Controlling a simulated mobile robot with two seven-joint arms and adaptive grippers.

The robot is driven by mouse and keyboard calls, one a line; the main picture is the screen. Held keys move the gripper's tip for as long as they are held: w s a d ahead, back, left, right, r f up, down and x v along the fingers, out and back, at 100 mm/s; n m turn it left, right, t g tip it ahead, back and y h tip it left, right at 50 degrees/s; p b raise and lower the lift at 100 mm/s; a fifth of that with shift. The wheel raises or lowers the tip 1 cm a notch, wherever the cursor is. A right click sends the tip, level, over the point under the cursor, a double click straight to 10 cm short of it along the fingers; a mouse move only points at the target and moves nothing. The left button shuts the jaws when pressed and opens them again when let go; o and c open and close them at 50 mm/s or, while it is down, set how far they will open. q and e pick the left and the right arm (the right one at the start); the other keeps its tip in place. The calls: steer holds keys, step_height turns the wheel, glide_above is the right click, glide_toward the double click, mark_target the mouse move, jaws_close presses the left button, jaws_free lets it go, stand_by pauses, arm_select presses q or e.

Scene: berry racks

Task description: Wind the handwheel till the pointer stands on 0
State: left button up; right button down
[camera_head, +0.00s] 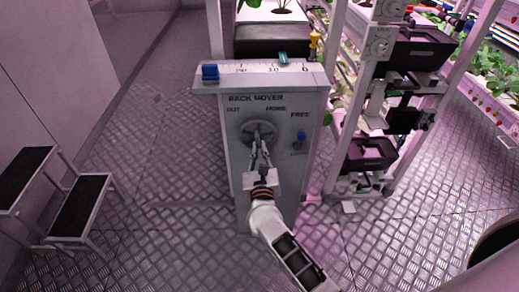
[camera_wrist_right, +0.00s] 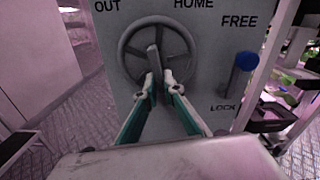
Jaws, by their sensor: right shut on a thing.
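The grey handwheel (camera_head: 244,131) is on the front of the pale "RACK MOVER" cabinet (camera_head: 240,170); it also shows in the right wrist view (camera_wrist_right: 122,55). My right gripper (camera_head: 261,150) is shut on the wheel's grey handle (camera_wrist_right: 153,62), with a finger on each side. On top of the cabinet is a white scale (camera_head: 245,69) marked 20, 10 and 0. A small teal piece (camera_head: 283,57), seemingly the pointer, stands between 10 and 0, nearer 10. My left gripper is not in view.
A blue knob (camera_wrist_right: 244,62) sits right of the wheel between FREE and LOCK. A blue block (camera_head: 210,72) is at the scale's left end. Plant racks (camera_head: 380,45) stand at the right, and a step stool (camera_head: 80,205) at the left. The floor between is clear.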

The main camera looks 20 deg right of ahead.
steer(key=c, duration=2.2)
jaws_free()
steer(key=shift+o, duration=0.2)
steer(key=shift+s, duration=0.1)
steer(key=v, duration=1.2)
